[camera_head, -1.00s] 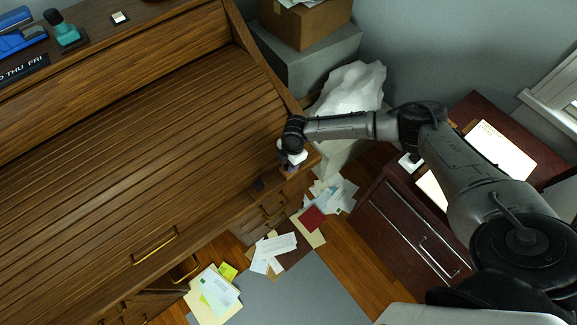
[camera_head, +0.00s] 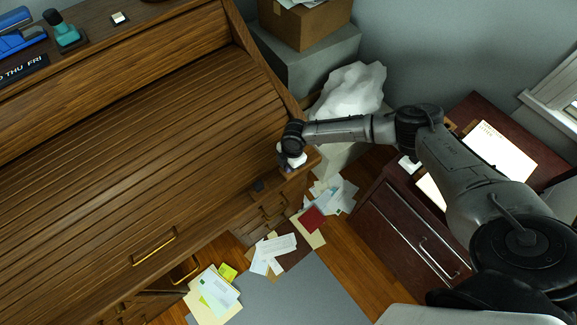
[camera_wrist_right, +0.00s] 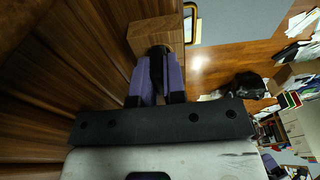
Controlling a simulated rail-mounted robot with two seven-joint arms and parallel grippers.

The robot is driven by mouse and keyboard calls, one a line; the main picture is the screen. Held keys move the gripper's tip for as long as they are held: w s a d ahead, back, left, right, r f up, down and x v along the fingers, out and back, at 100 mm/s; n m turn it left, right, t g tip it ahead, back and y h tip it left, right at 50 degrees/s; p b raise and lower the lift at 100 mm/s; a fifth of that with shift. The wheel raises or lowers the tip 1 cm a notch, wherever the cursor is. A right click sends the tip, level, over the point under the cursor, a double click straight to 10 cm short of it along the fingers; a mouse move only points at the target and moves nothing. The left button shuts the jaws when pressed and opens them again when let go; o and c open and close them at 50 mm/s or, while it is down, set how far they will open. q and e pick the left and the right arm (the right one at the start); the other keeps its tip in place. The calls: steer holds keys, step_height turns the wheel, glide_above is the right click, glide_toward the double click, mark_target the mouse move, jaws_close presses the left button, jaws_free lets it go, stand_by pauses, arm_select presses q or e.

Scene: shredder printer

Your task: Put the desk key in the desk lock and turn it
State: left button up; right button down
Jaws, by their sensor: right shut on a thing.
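My right gripper (camera_head: 288,168) is at the right front corner of the wooden roll-top desk (camera_head: 150,150). In the right wrist view its purple fingers (camera_wrist_right: 160,72) are shut on a narrow dark thing (camera_wrist_right: 157,68), apparently the desk key. The fingertips are close to a light wooden block (camera_wrist_right: 152,34) on the desk. A dark piece shows at the block's face; I cannot tell whether it is the lock or part of the key, or whether the key is inserted. A small dark fitting (camera_head: 259,185) is on the desk's front edge, left of the gripper. My left gripper is not in view.
A dark red cabinet (camera_head: 410,225) stands at the right. Papers (camera_head: 335,193) lie on the floor below the desk corner. A white bag (camera_head: 350,90) and a cardboard box (camera_head: 305,22) are behind the arm. The desk's slatted cover is clear.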

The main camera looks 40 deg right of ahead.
steer(key=shift+r, duration=0.55)
steer(key=r, duration=0.2)
steer(key=r+p, duration=0.1)
steer(key=shift+s+d+r, duration=0.25)
steer(key=shift+r, duration=0.05)
steer(key=s+d+r+p, duration=0.1)
steer(key=s+d+r, duration=0.5)
steer(key=s, duration=0.3)
steer(key=shift+r, duration=0.15)
steer(key=shift+s, duration=0.1)
